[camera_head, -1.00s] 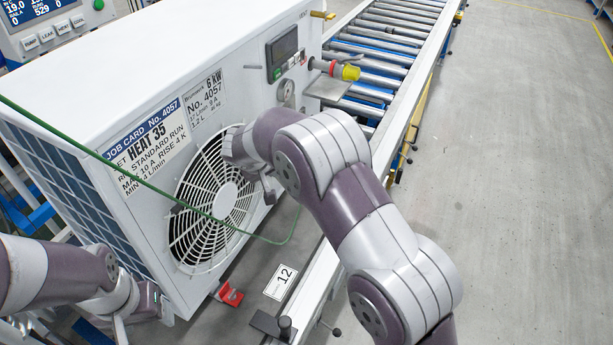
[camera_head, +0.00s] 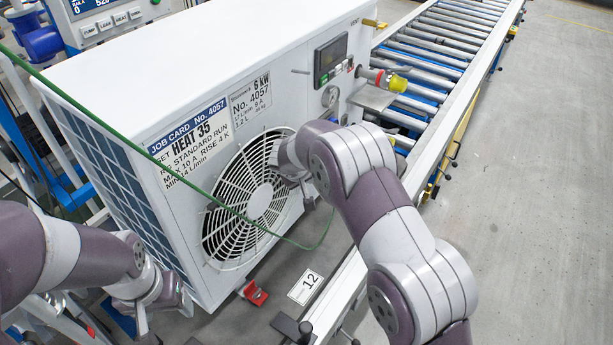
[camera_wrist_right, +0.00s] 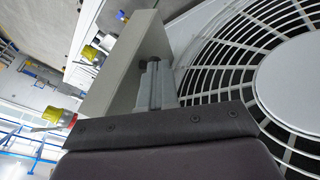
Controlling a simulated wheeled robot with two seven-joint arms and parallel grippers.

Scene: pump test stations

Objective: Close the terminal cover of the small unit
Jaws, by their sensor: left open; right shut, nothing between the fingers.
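The small unit (camera_head: 215,85) is a white box with a round fan grille and a job card on its front. A flat grey plate that looks like the terminal cover (camera_head: 372,97) stands out from the front, right of the grille. In the right wrist view, a grey-beige panel (camera_wrist_right: 125,65), apparently this cover, stands out beside my fingers. My right gripper (camera_wrist_right: 155,85) is shut and empty, close to the panel and grille; contact is unclear. In the head view my right arm hides most of it. My left gripper (camera_head: 145,325) is open at the unit's lower left corner.
A yellow-capped fitting (camera_head: 395,83) sticks out above the plate. A green cable (camera_head: 190,185) hangs across the front. A red clamp (camera_head: 254,292) and a number 12 label (camera_head: 306,287) are at the base. A roller conveyor (camera_head: 450,60) runs off behind; floor to the right is clear.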

